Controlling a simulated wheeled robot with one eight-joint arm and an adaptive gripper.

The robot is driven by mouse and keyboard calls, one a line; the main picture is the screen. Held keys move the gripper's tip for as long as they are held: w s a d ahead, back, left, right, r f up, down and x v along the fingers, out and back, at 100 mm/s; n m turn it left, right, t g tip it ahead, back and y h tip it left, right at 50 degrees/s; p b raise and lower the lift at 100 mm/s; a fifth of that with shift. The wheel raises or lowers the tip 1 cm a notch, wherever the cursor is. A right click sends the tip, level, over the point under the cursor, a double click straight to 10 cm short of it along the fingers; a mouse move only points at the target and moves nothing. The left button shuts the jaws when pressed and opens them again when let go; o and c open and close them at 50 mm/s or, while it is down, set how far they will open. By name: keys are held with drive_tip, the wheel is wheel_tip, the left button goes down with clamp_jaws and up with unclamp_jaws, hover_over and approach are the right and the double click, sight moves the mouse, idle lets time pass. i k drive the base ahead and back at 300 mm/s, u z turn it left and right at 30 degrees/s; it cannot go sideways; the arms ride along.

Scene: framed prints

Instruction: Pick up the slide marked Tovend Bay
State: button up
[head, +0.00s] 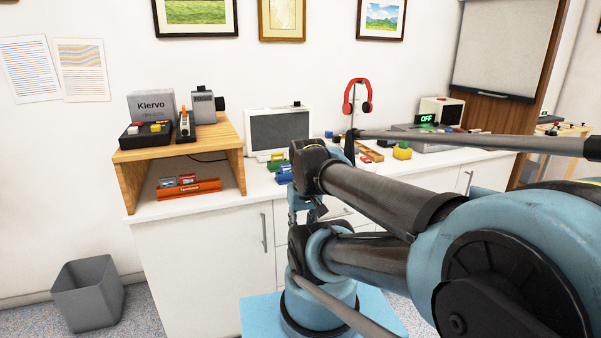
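No label reading Tovend Bay can be made out in the head view. A long orange holder (187,191) with small lettering on its front sits on the counter under the wooden stand, at the left. Small grey and red pieces (186,179) show at its top; they may be slides, but their marks are too small to read. My arm folds across the right of the view. Its end, with what seems to be my gripper (317,211), hangs in front of the counter, right of the holder and apart from it. Its fingers are mostly hidden by my arm.
The wooden stand (119,185) carries a Kiervo box (152,105), a black tray and a grey device. A monitor (279,131), red headphones (357,96) and small coloured items stand farther right on the white counter (140,212). A grey bin (88,293) stands on the floor.

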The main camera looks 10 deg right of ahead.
sight(284, 168)
drive_tip(key=z, duration=0.1)
drive_tip(key=k, duration=0.5)
drive_tip(key=z, duration=1.4)
drive_tip(key=i, duration=0.6)
drive_tip(key=u, duration=1.2)
